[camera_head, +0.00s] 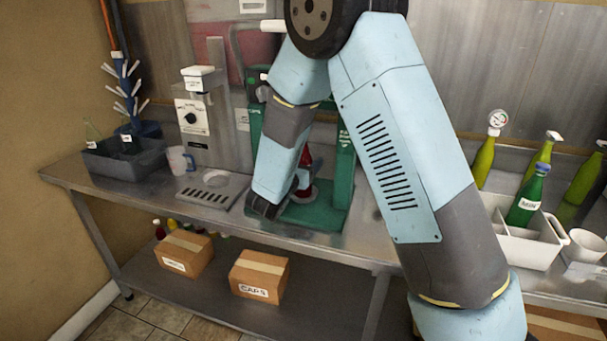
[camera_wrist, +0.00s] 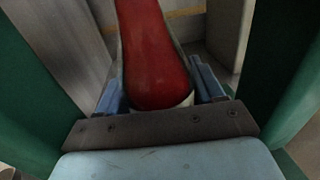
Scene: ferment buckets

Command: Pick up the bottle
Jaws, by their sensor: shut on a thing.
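A red bottle (camera_wrist: 152,55) fills the middle of the wrist view. My gripper (camera_wrist: 160,90) is shut on it, with one blue finger at each side. In the head view part of the red bottle (camera_head: 304,178) shows beside my forearm, inside the green bench press (camera_head: 341,185). The arm hides much of the bottle and the fingers there. The bottle looks roughly upright. I cannot tell whether its base touches the press.
Green press posts stand close on both sides of my gripper. A steel dispenser (camera_head: 200,120) and drip tray (camera_head: 213,191) are to the left. A white divided bin (camera_head: 528,248) with a green bottle (camera_head: 526,198) and a white cup (camera_head: 586,246) stand at right.

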